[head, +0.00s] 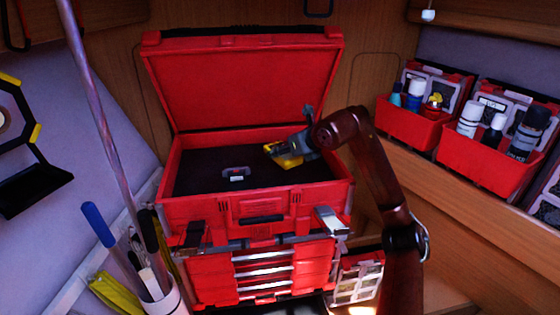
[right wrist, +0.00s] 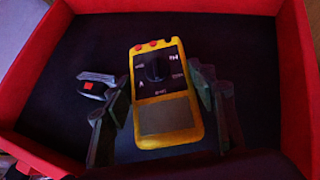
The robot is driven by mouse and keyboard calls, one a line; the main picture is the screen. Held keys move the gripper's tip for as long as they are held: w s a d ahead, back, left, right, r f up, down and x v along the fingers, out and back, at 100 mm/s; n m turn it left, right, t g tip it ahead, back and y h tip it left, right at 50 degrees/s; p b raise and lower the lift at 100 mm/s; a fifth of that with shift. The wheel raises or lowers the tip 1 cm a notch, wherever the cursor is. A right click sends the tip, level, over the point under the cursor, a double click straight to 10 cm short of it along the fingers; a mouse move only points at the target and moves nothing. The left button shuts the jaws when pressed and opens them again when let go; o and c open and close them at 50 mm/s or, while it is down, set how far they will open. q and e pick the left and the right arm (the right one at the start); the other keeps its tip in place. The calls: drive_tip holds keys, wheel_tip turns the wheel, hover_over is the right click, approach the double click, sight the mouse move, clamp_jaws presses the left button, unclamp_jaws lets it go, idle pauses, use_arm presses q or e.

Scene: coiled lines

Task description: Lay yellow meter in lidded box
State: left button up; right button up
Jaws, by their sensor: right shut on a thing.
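The yellow meter (right wrist: 166,95) has a dark dial and a grey screen. In the right wrist view it sits between the two fingers of my right gripper (right wrist: 165,110). In the head view the meter (head: 287,155) is inside the outline of the red lidded box (head: 250,208), held by my right gripper (head: 300,148). The box's lid (head: 240,85) stands open at the back. I cannot tell whether the meter touches the dark box floor (right wrist: 255,120). My left gripper is not in view.
A small grey and black tool (head: 235,174) lies in the box left of the meter. Red bins (head: 408,125) with bottles stand on the right shelf. A container (head: 165,300) of long-handled tools stands at front left. The box's front left floor is clear.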

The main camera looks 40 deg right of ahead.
sight(283, 171)
drive_tip(key=shift+w+d+f, duration=0.4)
drive_tip(key=shift+f, duration=0.25)
drive_tip(key=shift+w+d+f, duration=0.35)
drive_tip(key=shift+f, duration=0.25)
drive_tip(key=shift+w+f+p, duration=0.15)
drive_tip(key=shift+f+p, duration=0.1)
drive_tip(key=shift+p, duration=0.05)
drive_tip(key=f, duration=0.2)
drive_tip(key=f+p, duration=0.1)
drive_tip(key=shift+w+d+f, duration=0.15)
drive_tip(key=shift+w+d, duration=0.05)
drive_tip(key=shift+w, duration=0.1)
drive_tip(key=shift+s+d+f, duration=0.1)
drive_tip(key=shift+f, duration=0.25)
drive_tip(key=o, duration=1.4)
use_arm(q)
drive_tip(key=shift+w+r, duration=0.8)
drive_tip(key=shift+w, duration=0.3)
